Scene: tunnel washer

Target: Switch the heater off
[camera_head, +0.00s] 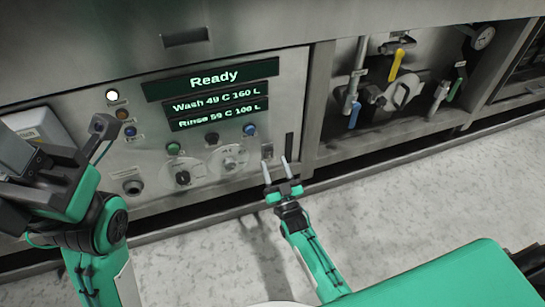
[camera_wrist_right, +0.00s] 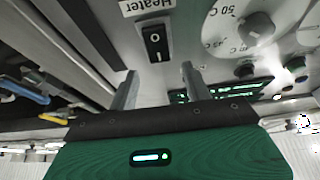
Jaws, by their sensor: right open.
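The heater switch (camera_wrist_right: 155,42) is a black rocker with white O and I marks, beside the "Heater" label (camera_wrist_right: 147,5) in the right wrist view. Which side is pressed in, I cannot tell. In the head view the switch (camera_head: 267,151) is small, at the panel's lower right. My right gripper (camera_head: 275,163) is open and empty, its two fingers pointing at the panel just below the switch. In the wrist view the right fingers (camera_wrist_right: 159,72) stand apart, either side of the switch's line. My left gripper (camera_head: 103,128) is in front of the panel's left part; its jaws are unclear.
The display (camera_head: 213,80) reads "Ready" above wash and rinse lines. Dial knobs (camera_head: 229,162) and coloured buttons (camera_head: 174,148) sit left of the switch. A dark slot (camera_head: 289,146) is right of it. Valves with yellow (camera_head: 397,64) and blue handles fill a recess further right. Floor in front is clear.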

